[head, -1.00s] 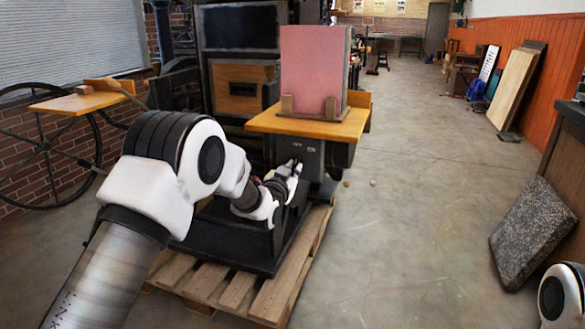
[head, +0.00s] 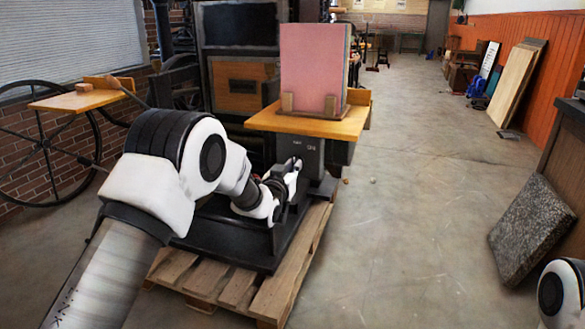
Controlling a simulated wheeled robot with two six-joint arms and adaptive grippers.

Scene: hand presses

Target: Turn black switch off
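My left gripper (head: 293,166) is at the front of the black machine column (head: 311,158), just under the wooden shelf. Its fingertips are small and partly hidden by my own arm, so I cannot tell whether they are open or shut. Small light markings (head: 311,149) show on the column, just right of the fingertips. I cannot make out the black switch itself. Only a white joint of my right arm shows at the lower right corner; the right gripper is out of view.
The wooden shelf (head: 345,128) above the gripper carries a pink board stack (head: 312,68). The machine stands on a wooden pallet (head: 283,289). A dark speckled slab (head: 527,230) leans at the right. The floor (head: 410,200) between is clear.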

